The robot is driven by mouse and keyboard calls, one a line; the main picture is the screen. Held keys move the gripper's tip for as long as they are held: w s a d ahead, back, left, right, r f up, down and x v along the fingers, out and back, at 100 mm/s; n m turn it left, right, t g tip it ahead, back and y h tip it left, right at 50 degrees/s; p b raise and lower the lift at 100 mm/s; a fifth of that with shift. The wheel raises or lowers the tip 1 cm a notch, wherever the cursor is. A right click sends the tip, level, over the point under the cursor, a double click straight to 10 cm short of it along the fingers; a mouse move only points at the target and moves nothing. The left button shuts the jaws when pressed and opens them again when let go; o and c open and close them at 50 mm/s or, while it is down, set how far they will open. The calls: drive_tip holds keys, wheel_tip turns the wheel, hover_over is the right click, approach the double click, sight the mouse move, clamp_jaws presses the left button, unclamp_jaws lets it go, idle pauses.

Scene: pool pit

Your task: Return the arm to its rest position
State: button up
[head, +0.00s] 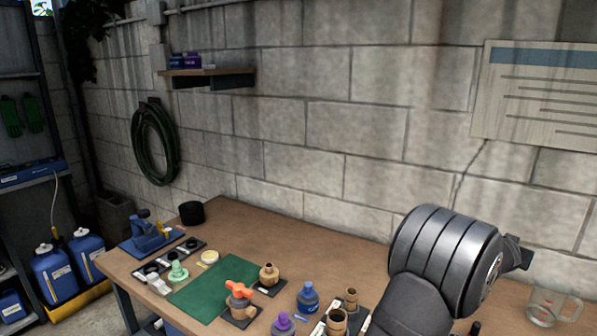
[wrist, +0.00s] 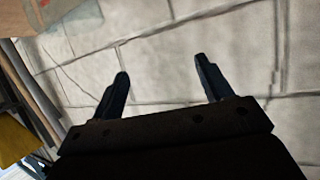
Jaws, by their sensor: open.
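My arm shows at the right of the head view, a dark grey rounded link raised above the bench (head: 330,248). My gripper (wrist: 160,78) shows in the wrist view with its two dark fingers wide apart. Nothing is between the fingers. Behind them is the pale block wall (wrist: 150,50). In the head view the fingertips cannot be made out.
On the bench are a green mat (head: 205,288), a valve with an orange handle (head: 240,295), a blue bottle (head: 308,297), brass-coloured fittings (head: 337,320), a blue tool (head: 150,238) and a clear measuring jug (head: 545,308) right of my arm. A shelf (head: 208,74) juts from the wall.

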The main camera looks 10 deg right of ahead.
drive_tip(key=s+d, duration=0.9)
drive_tip(key=s, duration=0.1)
drive_tip(key=shift+m+g, duration=0.3)
